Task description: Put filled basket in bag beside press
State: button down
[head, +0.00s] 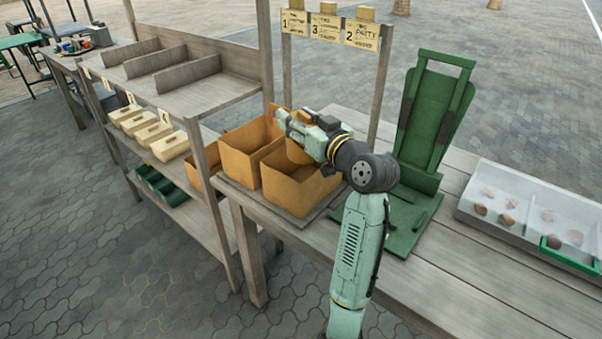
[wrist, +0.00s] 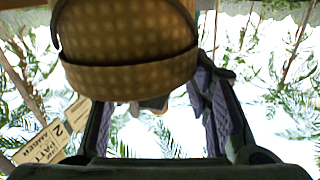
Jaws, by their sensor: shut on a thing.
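My gripper (head: 298,122) is shut on a brown woven basket (wrist: 125,75), which fills the top middle of the wrist view. In the wrist view my gripper (wrist: 160,105) shows its dark fingers with purple pads; the basket hides part of them. What the basket holds cannot be seen. Open tan bags stand on a board left of the green press (head: 433,115). The front bag (head: 296,192) is right below my gripper, and another bag (head: 238,160) stands behind it to the left. Whether the basket is above or inside the front bag's rim cannot be told.
A grey tray (head: 530,205) with several round lumps and a green-handled piece lies right on the table. A shelf unit (head: 205,95) with cream boxes (head: 170,147) stands left. A post frame with numbered signs (head: 325,27) rises behind the bags.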

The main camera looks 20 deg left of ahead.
aim_at(305, 159)
notch_tip(305, 159, down, 8)
jog(key=b, duration=0.4)
jog(key=shift+b, duration=0.3)
jog(key=shift+f, duration=0.1)
jog(key=shift+f+b, duration=0.55)
jog(key=shift+f, duration=0.05)
jog(key=c, duration=0.8)
grip_release()
jog(key=shift+f, duration=0.15)
jog(key=shift+c, duration=0.2)
